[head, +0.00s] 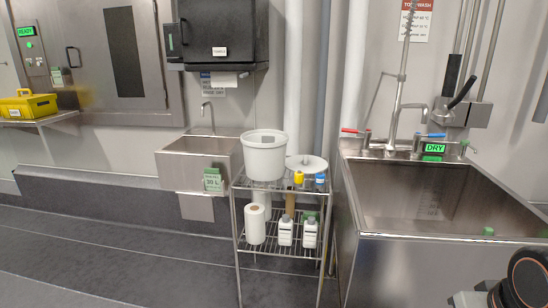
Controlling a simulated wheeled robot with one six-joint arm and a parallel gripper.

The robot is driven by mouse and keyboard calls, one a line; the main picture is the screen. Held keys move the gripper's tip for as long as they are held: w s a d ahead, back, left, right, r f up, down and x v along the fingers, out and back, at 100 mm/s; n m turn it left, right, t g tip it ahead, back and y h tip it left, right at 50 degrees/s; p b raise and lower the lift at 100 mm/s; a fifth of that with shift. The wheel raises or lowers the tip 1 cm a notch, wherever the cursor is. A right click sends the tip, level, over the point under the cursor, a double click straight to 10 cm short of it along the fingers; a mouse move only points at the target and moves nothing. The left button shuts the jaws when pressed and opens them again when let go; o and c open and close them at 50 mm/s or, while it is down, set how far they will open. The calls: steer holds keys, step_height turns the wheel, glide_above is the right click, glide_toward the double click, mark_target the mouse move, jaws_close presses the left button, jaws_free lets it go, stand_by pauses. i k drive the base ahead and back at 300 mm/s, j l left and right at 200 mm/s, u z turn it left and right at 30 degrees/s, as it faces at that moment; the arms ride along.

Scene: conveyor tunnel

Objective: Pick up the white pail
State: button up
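The white pail (265,158) stands upright on the top shelf of a small wire rack (236,215), at the middle of the head view. It looks like a round tub with a rim, wider at the top. Its inside is barely visible. A white round lid-like disc (307,162) is just to its right, partly behind it. Part of my arm shows at the lower right corner, far from the pail. My gripper is not in view.
A yellow item (298,178) and a blue item (320,180) sit right of the pail. Below are a paper roll (255,224) and white bottles (285,231). A small sink (185,160) is left, a large steel sink (375,215) right. Floor at front left is clear.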

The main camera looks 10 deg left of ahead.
mark_target(265, 150)
steer(key=i+j, duration=0.15)
steer(key=j, duration=0.25)
steer(key=i+j, duration=0.15)
steer(key=j, duration=0.25)
steer(key=i+j, duration=0.15)
steer(key=j, duration=0.25)
steer(key=i+j, duration=0.15)
steer(key=j, duration=0.2)
